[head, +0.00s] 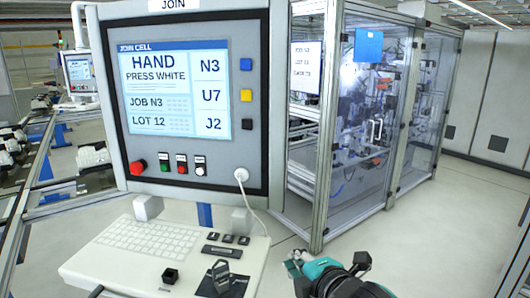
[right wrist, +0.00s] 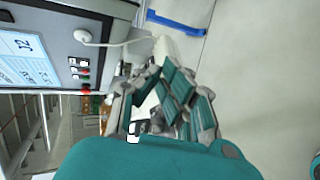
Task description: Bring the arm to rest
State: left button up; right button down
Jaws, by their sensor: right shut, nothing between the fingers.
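My right gripper (head: 294,264) is low in the head view, right of the console's keyboard shelf and above the floor. Its fingers are shut and hold nothing; they also show in the right wrist view (right wrist: 172,98). Its teal body lies behind the fingers. The console (head: 112,100) stands upright at left centre, apart from the gripper. Its screen (head: 173,92) reads "HAND PRESS WHITE", "JOB N3", "LOT 12". Below the screen are a red mushroom button (head: 137,167) and small green, red and white (head: 200,169) buttons. My left gripper is not seen.
The keyboard shelf (head: 85,262) juts out below the console, with a white cable hanging beside it. A glass-walled machine cell (head: 328,190) stands behind to the right. A conveyor line runs along the left. The grey floor (head: 440,235) at right is clear.

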jog(key=s+d+f+m+g+h, duration=0.1)
jog(key=s+d+f+m+g, duration=0.1)
jog(key=s+d+f+m, duration=0.5)
jog(key=s+f+m+g+h, duration=0.15)
jog(key=s+f+m, duration=0.25)
jog(key=f, duration=0.7)
jog(key=s+d+f+m+g+h, duration=0.1)
jog(key=s+d+f+m+g, duration=0.25)
jog(key=s+f+m, duration=0.35)
jog(key=s+d+f+m+g+h, duration=0.15)
jog(key=s+d+f, duration=0.25)
jog(key=s, duration=0.5)
notch_tip(320, 180, down, 31)
jog(key=s+g+b, duration=0.1)
jog(key=g+b, duration=0.1)
jog(key=b, duration=0.4)
jog(key=s+d+f+b, duration=0.1)
jog(key=s+f+b, duration=0.1)
jog(key=s+f, duration=0.6)
jog(key=s+d+f+g+b, duration=0.1)
jog(key=s+f+b, duration=0.1)
jog(key=s+f, duration=0.7)
notch_tip(320, 180, down, 4)
jog(key=shift+d, duration=0.35)
